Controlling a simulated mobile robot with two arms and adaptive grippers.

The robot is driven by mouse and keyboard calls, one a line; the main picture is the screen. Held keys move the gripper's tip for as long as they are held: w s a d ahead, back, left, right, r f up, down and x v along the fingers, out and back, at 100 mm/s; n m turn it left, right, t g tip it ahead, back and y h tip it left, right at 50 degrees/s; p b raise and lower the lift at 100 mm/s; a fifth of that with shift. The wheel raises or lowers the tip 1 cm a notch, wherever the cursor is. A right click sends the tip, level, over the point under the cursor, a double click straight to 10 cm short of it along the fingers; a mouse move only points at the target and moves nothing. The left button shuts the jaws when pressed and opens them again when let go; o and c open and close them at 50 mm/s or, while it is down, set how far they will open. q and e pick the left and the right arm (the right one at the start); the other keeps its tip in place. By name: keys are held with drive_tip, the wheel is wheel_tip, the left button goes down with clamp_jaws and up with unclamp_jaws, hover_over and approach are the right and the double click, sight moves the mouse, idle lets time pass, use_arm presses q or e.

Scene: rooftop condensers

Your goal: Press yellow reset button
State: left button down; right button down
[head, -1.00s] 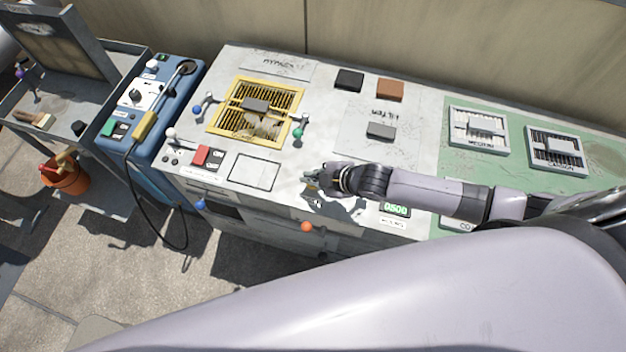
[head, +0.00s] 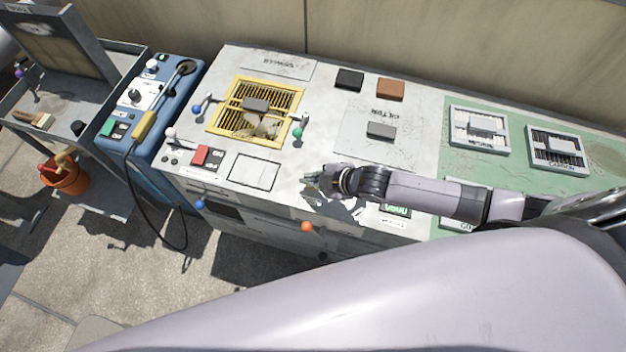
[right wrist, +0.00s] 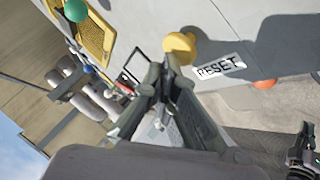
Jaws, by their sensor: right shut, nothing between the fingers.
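The yellow reset button (right wrist: 180,46) is a rounded knob on the pale cabinet, beside a white RESET label (right wrist: 220,67) in the right wrist view. In the head view I cannot make it out; my right gripper and its shadow cover that area. My right gripper (head: 312,178) is shut and empty, low over the front part of the worktop. In the right wrist view its fingertips (right wrist: 166,62) appear just below the button in the picture; I cannot tell whether they touch it.
A yellow-framed grille (head: 256,111) with ball-ended levers and a red switch (head: 201,155) lie left of the gripper. An orange knob (head: 307,226) is on the front face. A grey block (head: 381,130) sits behind. Bare worktop (head: 335,150) lies between.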

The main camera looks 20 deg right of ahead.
drive_tip(key=shift+f+b, duration=0.45)
drive_tip(key=shift+f, duration=0.35)
idle(0.4)
drive_tip(key=shift+r, duration=0.15)
drive_tip(key=shift+r+p, duration=1.15)
drive_tip(key=shift+p, duration=0.15)
drive_tip(key=shift+r, duration=0.1)
wheel_tip(320, 180, up, 5)
drive_tip(key=p, duration=0.5)
